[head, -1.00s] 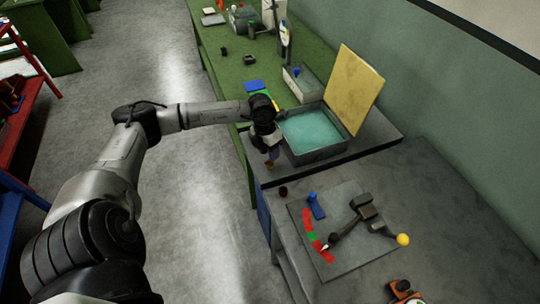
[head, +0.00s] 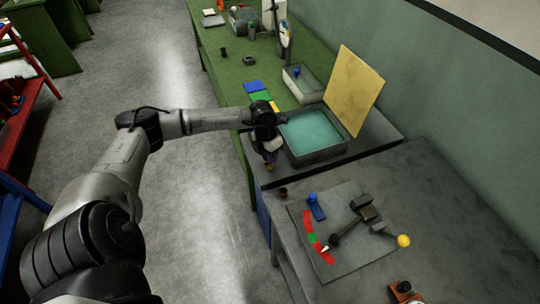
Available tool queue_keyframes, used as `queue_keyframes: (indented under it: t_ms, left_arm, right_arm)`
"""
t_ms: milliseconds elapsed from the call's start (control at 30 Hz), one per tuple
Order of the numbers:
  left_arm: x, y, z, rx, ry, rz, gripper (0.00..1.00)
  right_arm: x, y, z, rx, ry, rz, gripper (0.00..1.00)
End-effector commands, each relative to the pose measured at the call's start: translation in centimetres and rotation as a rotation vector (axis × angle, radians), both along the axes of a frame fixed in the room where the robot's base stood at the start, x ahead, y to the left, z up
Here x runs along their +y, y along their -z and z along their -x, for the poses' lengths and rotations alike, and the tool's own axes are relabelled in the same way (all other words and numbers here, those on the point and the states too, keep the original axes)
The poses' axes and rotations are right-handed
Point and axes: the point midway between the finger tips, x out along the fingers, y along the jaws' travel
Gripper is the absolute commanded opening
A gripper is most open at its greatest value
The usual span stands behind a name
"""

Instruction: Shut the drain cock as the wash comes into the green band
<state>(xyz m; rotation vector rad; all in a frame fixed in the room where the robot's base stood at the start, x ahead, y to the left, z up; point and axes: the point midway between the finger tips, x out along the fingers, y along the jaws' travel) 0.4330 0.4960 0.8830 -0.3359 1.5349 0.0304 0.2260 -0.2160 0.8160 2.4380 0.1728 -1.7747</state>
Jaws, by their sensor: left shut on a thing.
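The wash is a teal liquid (head: 312,130) in an open grey tank (head: 318,155), with a yellow board (head: 355,90) standing tilted at its back right. My left gripper (head: 269,160) is at the tank's left front side, pointing down. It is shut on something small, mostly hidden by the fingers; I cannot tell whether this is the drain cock. A small brownish-orange bit shows at the fingertips. A blue, green and yellow strip (head: 260,96) lies on the bench behind the gripper. A red arc with a green band (head: 311,238) lies on a grey plate (head: 350,262), with a dark pointer beside it. My right gripper is out of view.
A small dark cup (head: 283,193) stands below my gripper. A pale tray (head: 304,84) sits behind the tank.

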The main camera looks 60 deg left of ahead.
Motion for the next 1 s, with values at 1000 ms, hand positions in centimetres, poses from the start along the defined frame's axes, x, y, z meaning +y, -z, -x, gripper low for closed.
queue_keyframes:
  t_ms: [1000]
  left_arm:
    - [0.0, -0.1, -0.2, 0.0, 0.392, 0.0, 0.14]
  right_arm:
    - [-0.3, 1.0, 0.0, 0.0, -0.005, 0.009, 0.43]
